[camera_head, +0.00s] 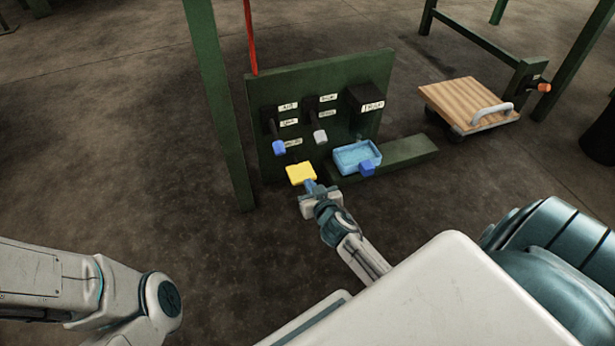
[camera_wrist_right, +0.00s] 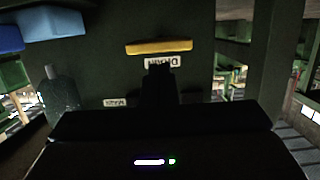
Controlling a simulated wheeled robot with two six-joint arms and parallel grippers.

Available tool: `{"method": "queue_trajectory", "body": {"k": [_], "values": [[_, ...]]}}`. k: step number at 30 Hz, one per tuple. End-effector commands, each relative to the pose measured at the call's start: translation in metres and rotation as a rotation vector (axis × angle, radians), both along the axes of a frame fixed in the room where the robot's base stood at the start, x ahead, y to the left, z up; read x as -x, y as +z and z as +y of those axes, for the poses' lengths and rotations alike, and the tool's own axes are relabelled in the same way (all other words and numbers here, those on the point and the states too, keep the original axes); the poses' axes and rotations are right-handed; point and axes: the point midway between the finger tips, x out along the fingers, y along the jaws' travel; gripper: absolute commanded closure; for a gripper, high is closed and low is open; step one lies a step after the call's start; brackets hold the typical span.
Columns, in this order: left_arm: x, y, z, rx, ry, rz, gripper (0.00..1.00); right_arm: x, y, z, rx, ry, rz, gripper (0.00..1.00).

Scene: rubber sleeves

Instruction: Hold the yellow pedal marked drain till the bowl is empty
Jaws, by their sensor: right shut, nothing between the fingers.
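The yellow pedal (camera_head: 300,174) sticks out low on the front of a green panel. In the right wrist view the pedal (camera_wrist_right: 158,47) is a yellow bar beside a white label (camera_wrist_right: 163,62) that reads DRAIN upside down. My right gripper (camera_head: 312,188) is shut and empty, its tips close to the pedal's near edge. I cannot tell whether they touch it. The shut fingers (camera_wrist_right: 160,72) partly cover the label in the wrist view. The light blue bowl (camera_head: 341,168) sits right of the pedal. Its inside looks pale blue; I cannot tell the water level. My left gripper is out of view.
The green panel (camera_head: 262,97) carries a blue-ended lever (camera_head: 279,148), a grey-ended lever (camera_head: 320,138) and a dark box (camera_head: 366,98). A small blue block (camera_head: 367,169) is at the bowl's front. A wooden-topped cart (camera_head: 468,100) stands right. Floor left is clear.

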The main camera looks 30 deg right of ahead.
Motion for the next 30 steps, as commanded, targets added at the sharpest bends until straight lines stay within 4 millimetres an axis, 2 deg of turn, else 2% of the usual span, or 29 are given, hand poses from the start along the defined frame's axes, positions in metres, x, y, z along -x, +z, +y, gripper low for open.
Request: {"method": "queue_trajectory", "body": {"k": [1, 6, 11, 30], "values": [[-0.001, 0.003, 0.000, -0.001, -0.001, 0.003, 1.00, 0.012, 0.000, 0.003, 0.000, 0.001, 0.001, 1.00], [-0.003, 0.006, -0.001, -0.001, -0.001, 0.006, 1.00, 0.042, 0.000, 0.010, 0.000, 0.001, -0.002, 1.00], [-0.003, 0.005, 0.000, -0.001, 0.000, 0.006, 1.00, 0.057, -0.001, 0.014, 0.001, 0.001, -0.004, 1.00], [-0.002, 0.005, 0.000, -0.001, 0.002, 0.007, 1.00, 0.061, -0.001, 0.014, 0.001, 0.001, -0.006, 1.00]]}}
